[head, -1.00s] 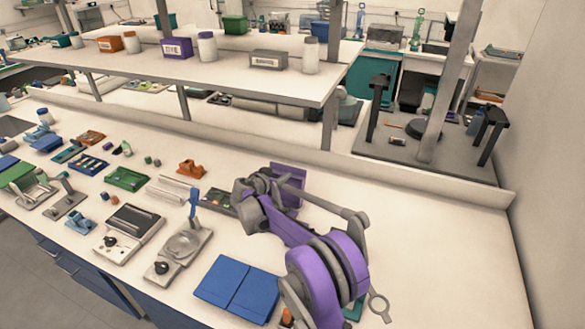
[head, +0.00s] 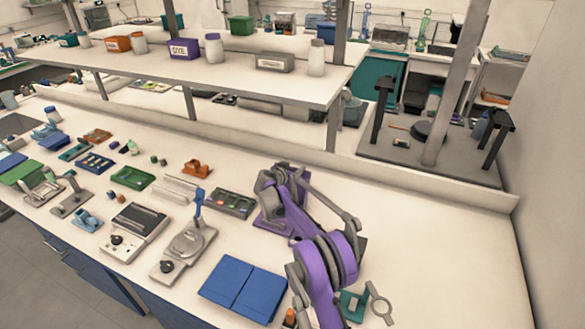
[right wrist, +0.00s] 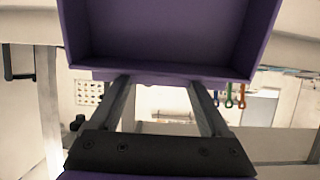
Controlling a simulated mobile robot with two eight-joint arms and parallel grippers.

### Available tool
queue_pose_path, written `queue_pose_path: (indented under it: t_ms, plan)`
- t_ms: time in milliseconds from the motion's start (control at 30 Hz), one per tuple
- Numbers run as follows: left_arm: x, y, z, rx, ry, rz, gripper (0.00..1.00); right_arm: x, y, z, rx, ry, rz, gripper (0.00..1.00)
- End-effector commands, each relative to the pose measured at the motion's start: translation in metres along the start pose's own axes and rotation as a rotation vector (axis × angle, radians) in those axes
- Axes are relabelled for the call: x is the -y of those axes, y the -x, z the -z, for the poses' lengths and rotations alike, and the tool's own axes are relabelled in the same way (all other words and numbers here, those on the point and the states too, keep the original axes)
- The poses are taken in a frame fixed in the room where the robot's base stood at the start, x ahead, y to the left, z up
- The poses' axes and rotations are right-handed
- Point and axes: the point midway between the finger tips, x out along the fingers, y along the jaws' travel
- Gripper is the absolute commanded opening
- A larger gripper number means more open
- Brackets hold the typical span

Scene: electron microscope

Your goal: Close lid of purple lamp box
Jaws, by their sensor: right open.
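A purple box-like piece, which looks like the lamp box or its lid, fills the top of the right wrist view (right wrist: 165,40), with its hollow inside facing the camera. In the head view a purple part of it (head: 264,218) shows beside and below my right gripper (head: 277,182), which hides much of it. I cannot tell the lid from the body, nor how far the lid is open. My right gripper's fingers (right wrist: 158,82) are apart, with nothing between them. Their tips are at the purple piece's near edge; contact is unclear. My left gripper is out of view.
A blue flat case (head: 243,288) lies at the front. A grey device (head: 183,248) and several small trays fill the bench to the left. A shelf above holds another purple box (head: 197,49), labelled DYE. The bench right of my arm is mostly clear.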

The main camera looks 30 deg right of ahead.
Motion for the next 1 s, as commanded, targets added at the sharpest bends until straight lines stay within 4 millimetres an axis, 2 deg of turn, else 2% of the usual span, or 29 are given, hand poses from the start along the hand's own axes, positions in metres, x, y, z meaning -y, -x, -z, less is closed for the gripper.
queue_pose_path:
  t_ms: [67, 500, 533, 1000]
  plan:
    - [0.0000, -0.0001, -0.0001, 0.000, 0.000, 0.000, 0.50, 0.0000, 0.0001, 0.0000, 0.000, 0.000, 0.000, 0.80]
    - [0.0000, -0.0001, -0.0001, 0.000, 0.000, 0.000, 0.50, 0.0000, 0.0004, 0.0000, 0.000, 0.000, 0.000, 0.03]
    - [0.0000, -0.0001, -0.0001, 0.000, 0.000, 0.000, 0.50, 0.0000, 0.0004, 0.0001, 0.000, 0.000, 0.000, 0.00]
    - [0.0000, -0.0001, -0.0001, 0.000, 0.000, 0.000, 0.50, 0.0000, 0.0004, 0.0001, 0.000, 0.000, 0.000, 0.00]
